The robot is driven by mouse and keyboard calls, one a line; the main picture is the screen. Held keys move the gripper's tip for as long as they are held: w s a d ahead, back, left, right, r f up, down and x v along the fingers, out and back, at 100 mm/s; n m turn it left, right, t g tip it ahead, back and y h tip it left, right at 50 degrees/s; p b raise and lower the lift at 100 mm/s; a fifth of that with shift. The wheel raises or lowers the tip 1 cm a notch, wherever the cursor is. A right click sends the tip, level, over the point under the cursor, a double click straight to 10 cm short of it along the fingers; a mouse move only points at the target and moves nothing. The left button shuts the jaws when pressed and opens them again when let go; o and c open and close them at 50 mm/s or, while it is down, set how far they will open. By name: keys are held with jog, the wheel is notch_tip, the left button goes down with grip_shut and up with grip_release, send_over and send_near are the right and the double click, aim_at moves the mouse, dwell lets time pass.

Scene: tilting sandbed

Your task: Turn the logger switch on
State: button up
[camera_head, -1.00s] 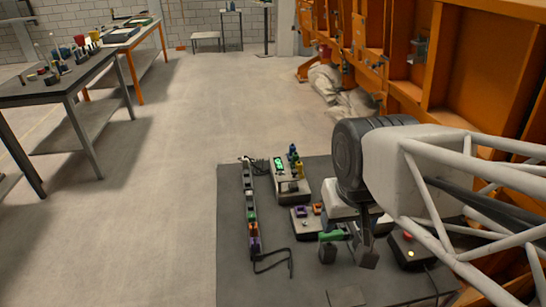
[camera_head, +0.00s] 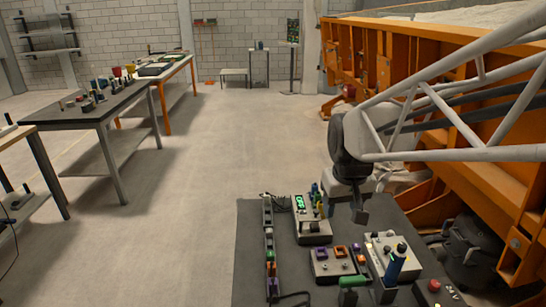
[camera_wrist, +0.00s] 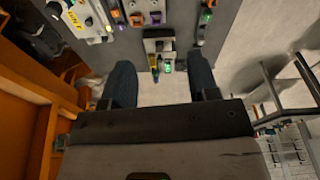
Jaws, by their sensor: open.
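A grey box with a lit green display (camera_head: 312,222) stands at the back of the dark bench; I take it as the logger, but its lettering is too small to read. It also shows in the wrist view (camera_wrist: 158,42), ahead of the fingertips, with a small green light. I cannot make out its switch position. My gripper (camera_head: 358,212) is to the right of this box in the head view, over the bench's back edge. In the wrist view my gripper (camera_wrist: 162,82) has its two dark fingers wide apart, with nothing between them.
A box with purple and orange parts (camera_head: 338,262) and a pale box with a blue handle (camera_head: 390,256) stand nearer on the bench. A green-handled part (camera_head: 354,281) is in front. A block strip (camera_head: 269,255) lies left. Orange framework (camera_head: 480,130) borders the right.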

jog(key=w+f+n, duration=0.1)
jog(key=w+f, duration=0.3)
jog(key=w, duration=0.5)
jog(key=w+f+n, duration=0.1)
jog(key=w+f, duration=0.3)
jog(key=w, duration=0.6)
jog(key=n+g, duration=0.1)
jog(key=g, duration=0.1)
send_near(303, 212)
jog(key=shift+s+d+f, duration=0.1)
jog(key=shift+s+f, duration=0.2)
jog(key=shift+s, duration=0.25)
jog(key=shift+w+f, duration=0.4)
jog(key=shift+f, duration=0.1)
jog(key=shift+f, duration=0.15)
jog(key=shift+f, duration=3.75)
jog(key=shift+c, duration=0.2)
jog(key=c, duration=0.9)
